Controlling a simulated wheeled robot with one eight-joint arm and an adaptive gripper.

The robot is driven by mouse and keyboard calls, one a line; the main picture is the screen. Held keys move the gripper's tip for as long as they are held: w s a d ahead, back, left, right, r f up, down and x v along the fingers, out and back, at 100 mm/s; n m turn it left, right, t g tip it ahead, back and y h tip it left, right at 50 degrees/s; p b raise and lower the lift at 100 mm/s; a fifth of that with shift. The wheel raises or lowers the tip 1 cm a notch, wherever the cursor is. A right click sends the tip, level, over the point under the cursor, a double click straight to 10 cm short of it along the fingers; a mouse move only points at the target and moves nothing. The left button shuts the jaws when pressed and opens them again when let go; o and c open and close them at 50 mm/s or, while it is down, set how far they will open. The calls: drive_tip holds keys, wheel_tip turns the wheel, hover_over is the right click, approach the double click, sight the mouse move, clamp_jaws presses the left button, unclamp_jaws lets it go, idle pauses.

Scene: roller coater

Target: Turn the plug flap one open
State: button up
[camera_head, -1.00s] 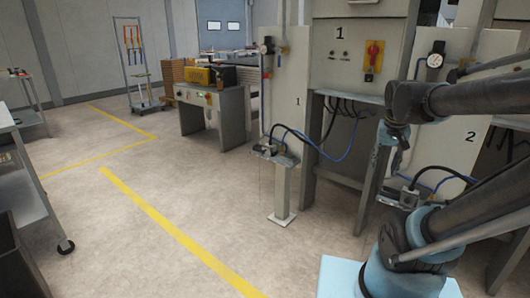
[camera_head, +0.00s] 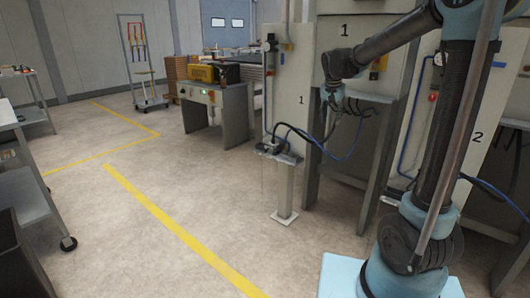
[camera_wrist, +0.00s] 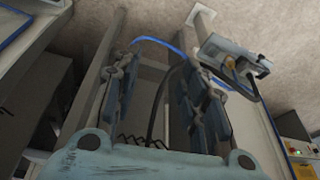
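The flap itself is too small to make out. The box also shows in the wrist view (camera_wrist: 232,55), at the upper right, with a black cable bending from it. My gripper (camera_head: 333,97) hangs in front of cabinet 1, above and right of the box and apart from it. In the wrist view my gripper (camera_wrist: 160,90) has its two blue-padded fingers wide apart, with nothing between them but cables and cabinet legs behind.
Cabinet 1 (camera_head: 335,55) and its legs stand close behind my arm. Blue and black hoses (camera_head: 345,150) loop between post and cabinet. A grey workbench (camera_head: 218,115) stands farther back. The floor to the left (camera_head: 150,165) is clear up to a shelf cart (camera_head: 35,205).

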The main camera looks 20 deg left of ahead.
drive_tip(key=w+a+f, duration=0.2)
drive_tip(key=w+a, duration=0.3)
drive_tip(key=a, duration=0.4)
drive_tip(key=w+a+f, duration=0.3)
drive_tip(key=w+a, duration=0.1)
drive_tip(key=a, duration=0.5)
drive_tip(key=m+t, duration=0.1)
drive_tip(key=m, duration=0.1)
approach(265, 150)
drive_tip(key=shift+y, duration=0.4)
drive_tip(key=x, duration=0.9)
drive_tip(key=shift+d, duration=0.4)
clamp_jaws()
